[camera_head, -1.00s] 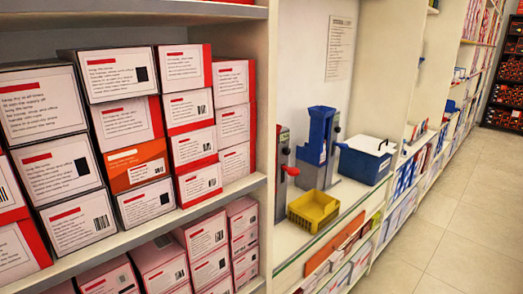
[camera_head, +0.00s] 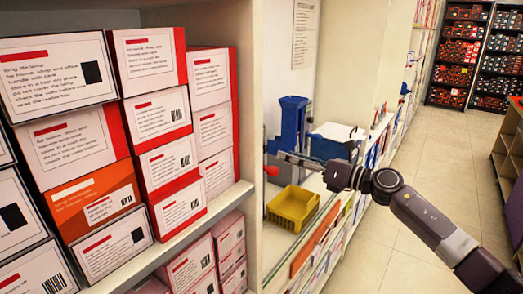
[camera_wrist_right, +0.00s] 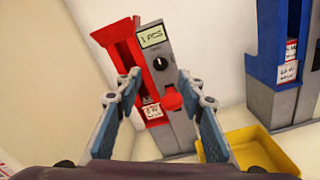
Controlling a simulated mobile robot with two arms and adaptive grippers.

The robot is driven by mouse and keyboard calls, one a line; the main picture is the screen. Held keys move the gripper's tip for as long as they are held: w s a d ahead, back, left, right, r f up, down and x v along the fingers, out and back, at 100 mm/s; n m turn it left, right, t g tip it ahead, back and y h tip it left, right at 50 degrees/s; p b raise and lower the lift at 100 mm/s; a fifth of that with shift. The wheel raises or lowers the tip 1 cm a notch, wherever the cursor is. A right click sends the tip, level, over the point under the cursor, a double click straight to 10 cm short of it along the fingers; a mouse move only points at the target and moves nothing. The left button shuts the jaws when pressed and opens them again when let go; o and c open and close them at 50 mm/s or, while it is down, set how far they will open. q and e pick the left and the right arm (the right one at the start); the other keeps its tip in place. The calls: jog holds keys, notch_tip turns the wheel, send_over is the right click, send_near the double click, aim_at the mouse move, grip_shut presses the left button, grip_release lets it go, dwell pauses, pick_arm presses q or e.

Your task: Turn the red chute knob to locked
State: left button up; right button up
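In the right wrist view a red chute (camera_wrist_right: 124,48) stands beside a grey panel (camera_wrist_right: 180,125). The panel has a display reading "1 PCS" and a round black knob (camera_wrist_right: 161,63) with a light mark. A red paddle-like part (camera_wrist_right: 172,99) sticks out below the knob. In the head view that red part (camera_head: 271,170) shows by the shelf post, which hides most of the red chute. My right gripper (camera_head: 281,157) is in front of the dispensers. In the wrist view its fingers (camera_wrist_right: 165,92) are spread apart, empty, with the panel beyond them. My left gripper is not in view.
A blue chute (camera_head: 293,125) stands right of the red one. A yellow bin (camera_head: 278,214) sits below, close under my right gripper. A white-lidded blue box (camera_head: 330,145) is behind my right wrist. Boxed shelves with a post (camera_head: 245,110) stand left; the floor (camera_head: 425,150) is open at right.

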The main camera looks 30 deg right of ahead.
aim_at(266, 150)
jog(key=p+x, duration=0.2)
jog(key=x, duration=0.3)
jog(key=shift+w+r, duration=0.1)
jog(key=shift+w, duration=0.25)
jog(key=shift+x, duration=0.8)
jog(key=shift+s, duration=0.1)
jog(key=shift+c, duration=0.3)
grip_shut()
